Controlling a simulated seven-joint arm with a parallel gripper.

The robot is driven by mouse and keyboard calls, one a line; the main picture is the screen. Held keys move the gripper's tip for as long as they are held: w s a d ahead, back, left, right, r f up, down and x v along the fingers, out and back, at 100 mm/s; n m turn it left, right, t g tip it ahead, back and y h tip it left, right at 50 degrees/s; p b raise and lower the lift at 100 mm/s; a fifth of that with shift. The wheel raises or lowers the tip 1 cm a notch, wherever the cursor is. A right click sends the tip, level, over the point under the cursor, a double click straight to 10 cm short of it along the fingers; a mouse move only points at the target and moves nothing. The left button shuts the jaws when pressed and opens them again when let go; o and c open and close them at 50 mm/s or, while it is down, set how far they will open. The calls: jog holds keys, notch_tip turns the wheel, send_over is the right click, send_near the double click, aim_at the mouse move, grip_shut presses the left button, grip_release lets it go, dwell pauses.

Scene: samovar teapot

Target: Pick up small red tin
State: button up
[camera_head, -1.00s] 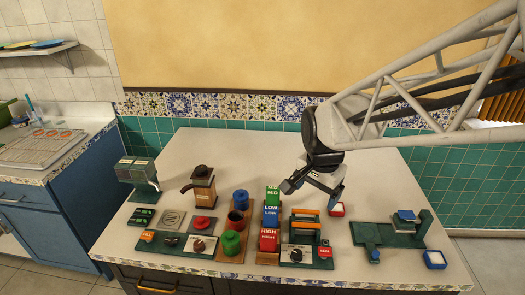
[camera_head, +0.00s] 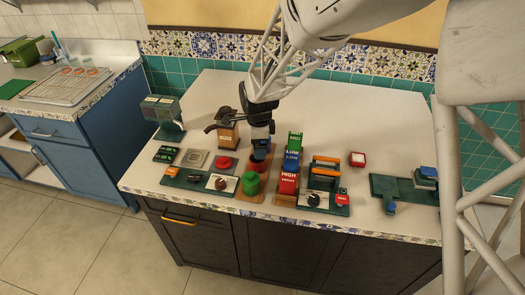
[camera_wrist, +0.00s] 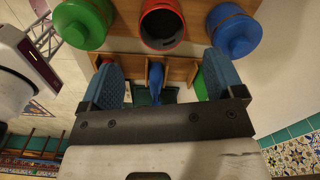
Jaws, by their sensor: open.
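The small red tin (camera_head: 257,164) stands on a wooden strip between a green tin (camera_head: 251,184) and a blue tin. In the wrist view, the red tin (camera_wrist: 162,24) shows an open, dark top, with the green tin (camera_wrist: 82,22) and blue tin (camera_wrist: 234,32) on either side. My gripper (camera_wrist: 163,78) has its two blue-padded fingers wide apart, and the red tin is beyond their tips. I see nothing held.
Red, blue and green blocks (camera_head: 290,160) stand close to the right of the tins. A wooden grinder-like object (camera_head: 227,130) stands at the back left, and a red disc (camera_head: 224,163) lies to the left. The back right of the tabletop (camera_head: 385,115) is clear.

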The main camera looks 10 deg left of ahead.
jog(key=shift+a+f, duration=0.2)
jog(key=shift+a, duration=0.1)
jog(key=shift+f, duration=1.3)
jog(key=shift+w+a+f, duration=0.1)
jog(key=shift+f, duration=2.5)
jog(key=c, duration=1)
